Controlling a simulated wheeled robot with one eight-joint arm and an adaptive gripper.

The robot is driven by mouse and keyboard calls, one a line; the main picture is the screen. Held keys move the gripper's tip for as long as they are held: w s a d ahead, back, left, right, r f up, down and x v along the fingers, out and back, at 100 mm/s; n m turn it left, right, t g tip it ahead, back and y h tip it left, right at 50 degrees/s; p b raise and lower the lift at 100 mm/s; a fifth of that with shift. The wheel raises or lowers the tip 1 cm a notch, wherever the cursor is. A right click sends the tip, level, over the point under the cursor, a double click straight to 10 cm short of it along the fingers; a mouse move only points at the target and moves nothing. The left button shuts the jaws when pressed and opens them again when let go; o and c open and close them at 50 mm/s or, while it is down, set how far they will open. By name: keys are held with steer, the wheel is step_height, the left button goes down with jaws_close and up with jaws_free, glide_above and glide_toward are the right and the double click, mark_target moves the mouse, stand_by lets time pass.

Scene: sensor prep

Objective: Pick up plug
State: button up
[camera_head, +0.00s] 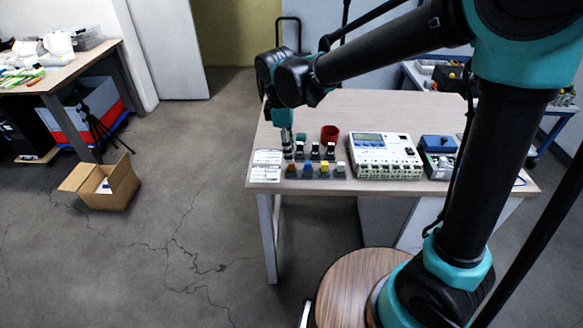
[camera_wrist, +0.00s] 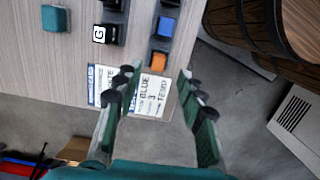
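Small plugs stand in rows on the table. The front row holds an orange plug (camera_head: 293,171), a blue plug (camera_head: 308,171), a yellow plug (camera_head: 324,170) and a pale plug (camera_head: 340,169). Dark plugs (camera_head: 315,152) stand behind them. My gripper (camera_head: 287,150) is above the table's left end, near the plugs. In the wrist view my gripper (camera_wrist: 158,78) is open and empty between its fingers. The orange plug (camera_wrist: 158,61) and blue plug (camera_wrist: 166,28) are just beyond the fingertips. A dark plug marked G (camera_wrist: 106,34) is further left. Which plug is meant cannot be told.
Printed cards (camera_head: 266,165) lie at the table's left edge; one reads BLUE, 3, TEMP (camera_wrist: 152,97). A teal block (camera_wrist: 56,18) and a red cup (camera_head: 330,133) stand behind the plugs. A white device (camera_head: 385,140) and a blue-topped unit (camera_head: 437,143) stand right.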

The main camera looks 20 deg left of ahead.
mark_target(292, 168)
steer(key=shift+w+d+f, duration=0.1)
steer(key=shift+d+f, duration=0.05)
steer(key=shift+f, duration=1.15)
steer(key=shift+w+d+f, duration=0.1)
steer(key=shift+f, duration=1.2)
steer(key=shift+c, duration=0.4)
jaws_close()
